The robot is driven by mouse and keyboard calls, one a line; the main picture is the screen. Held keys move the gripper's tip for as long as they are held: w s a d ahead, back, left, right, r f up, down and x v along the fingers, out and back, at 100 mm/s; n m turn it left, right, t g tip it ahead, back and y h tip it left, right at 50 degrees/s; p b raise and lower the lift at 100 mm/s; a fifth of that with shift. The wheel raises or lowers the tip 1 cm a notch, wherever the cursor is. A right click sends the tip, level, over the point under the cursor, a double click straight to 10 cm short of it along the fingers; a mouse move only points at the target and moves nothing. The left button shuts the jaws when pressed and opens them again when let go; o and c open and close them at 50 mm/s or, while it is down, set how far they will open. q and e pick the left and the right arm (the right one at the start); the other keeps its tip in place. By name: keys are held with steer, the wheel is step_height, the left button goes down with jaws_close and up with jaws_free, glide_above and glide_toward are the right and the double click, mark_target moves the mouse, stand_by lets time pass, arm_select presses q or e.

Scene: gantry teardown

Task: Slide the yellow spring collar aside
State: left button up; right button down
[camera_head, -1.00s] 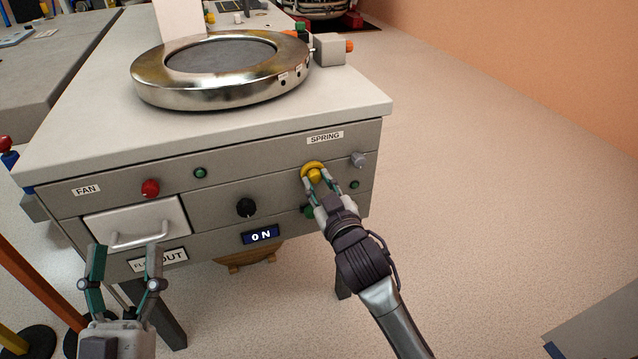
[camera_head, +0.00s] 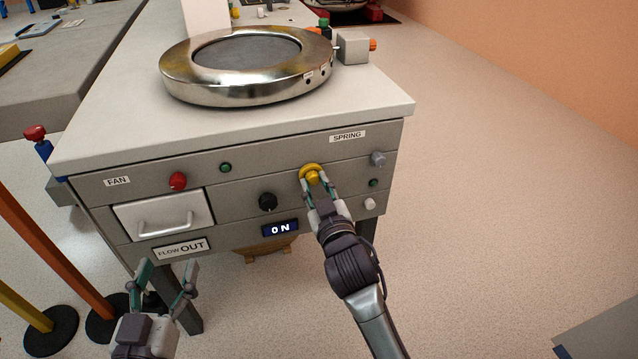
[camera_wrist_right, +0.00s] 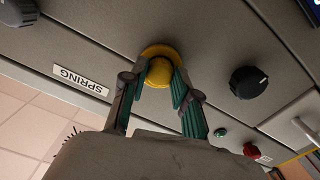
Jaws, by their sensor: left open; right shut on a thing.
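The yellow spring collar (camera_head: 311,172) is a ring around a yellow knob on the cabinet's front panel, left of and below the SPRING label (camera_head: 347,136). My right gripper (camera_head: 319,185) is shut on the collar, with a finger on each side. The right wrist view shows the collar (camera_wrist_right: 160,52) and the fingers at its edges. The fingers and wrist hide part of the panel below. My left gripper (camera_head: 166,268) is open and empty, in front of the cabinet's lower left.
The panel has a black knob (camera_head: 267,202) left of the collar, a grey knob (camera_head: 378,159) and a white knob (camera_head: 369,204) to the right, and a red knob (camera_head: 178,181) near a drawer (camera_head: 163,217). A metal ring (camera_head: 180,82) rests on the cabinet top.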

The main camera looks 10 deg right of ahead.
steer(key=shift+a, duration=0.25)
steer(key=c, duration=0.9)
jaws_free()
steer(key=shift+a, duration=0.1)
steer(key=shift+o, duration=0.2)
steer(key=shift+s, duration=0.3)
steer(key=s, duration=1.1)
steer(key=shift+s+d, duration=0.25)
steer(key=shift+d, duration=0.05)
steer(key=shift+s, duration=0.1)
